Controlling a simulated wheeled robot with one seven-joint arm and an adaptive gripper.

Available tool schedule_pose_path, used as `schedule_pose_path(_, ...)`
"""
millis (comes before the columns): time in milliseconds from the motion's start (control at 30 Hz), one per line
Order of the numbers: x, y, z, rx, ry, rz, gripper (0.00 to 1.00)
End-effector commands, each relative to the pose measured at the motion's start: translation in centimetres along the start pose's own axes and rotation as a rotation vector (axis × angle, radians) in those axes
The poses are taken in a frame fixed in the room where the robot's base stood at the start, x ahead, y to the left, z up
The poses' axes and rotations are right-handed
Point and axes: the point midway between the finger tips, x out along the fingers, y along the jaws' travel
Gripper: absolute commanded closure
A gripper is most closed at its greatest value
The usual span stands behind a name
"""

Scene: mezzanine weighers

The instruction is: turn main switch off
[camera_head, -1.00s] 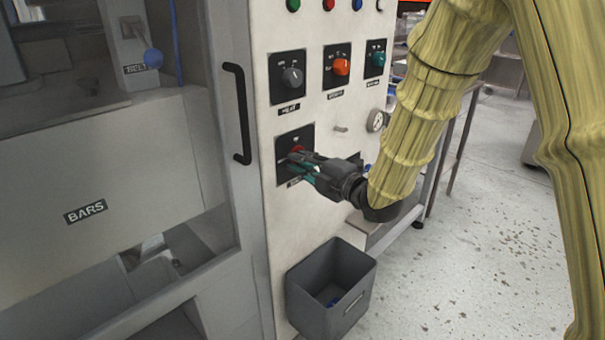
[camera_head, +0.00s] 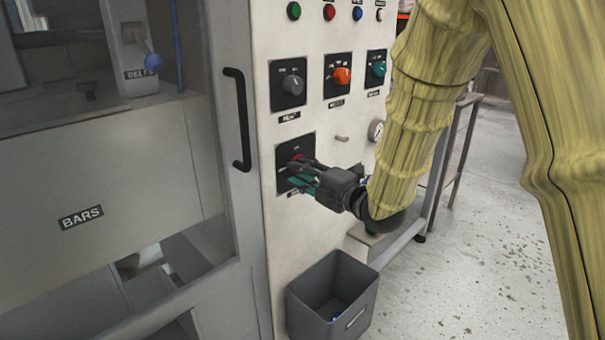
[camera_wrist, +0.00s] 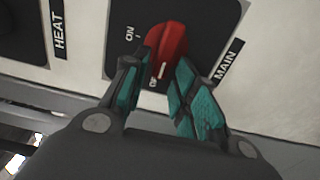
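The main switch is a red rotary knob (camera_wrist: 168,52) on a black plate (camera_wrist: 208,22) labelled MAIN. Its grip bar runs slightly tilted in the wrist view, and the white line on it points toward the lettering at the bottom, which is partly covered and seems to read OFF. The ON mark sits at its upper left. In the head view the knob (camera_head: 297,158) is partly hidden behind my fingers. My gripper (camera_wrist: 166,66) has one teal-padded finger on each side of the knob, closed against it. My gripper also shows in the head view (camera_head: 301,172).
Grey, orange and teal knobs (camera_head: 292,85) (camera_head: 342,76) (camera_head: 379,69) sit above on the same pale panel (camera_head: 262,215).

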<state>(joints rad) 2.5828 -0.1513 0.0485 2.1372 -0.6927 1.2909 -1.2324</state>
Motion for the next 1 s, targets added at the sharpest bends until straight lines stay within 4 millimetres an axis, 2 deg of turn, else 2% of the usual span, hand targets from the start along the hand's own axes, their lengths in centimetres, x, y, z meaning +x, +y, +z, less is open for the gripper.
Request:
schedule_pose_path(333,-0.1,0.1,0.1,0.000,-0.001,0.001,0.62)
schedule_pose_path(467,-0.9,0.0,0.1,0.001,-0.002,0.001,0.62)
schedule_pose_path(1000,-9.8,0.0,0.1,0.001,-0.003,0.001,0.62)
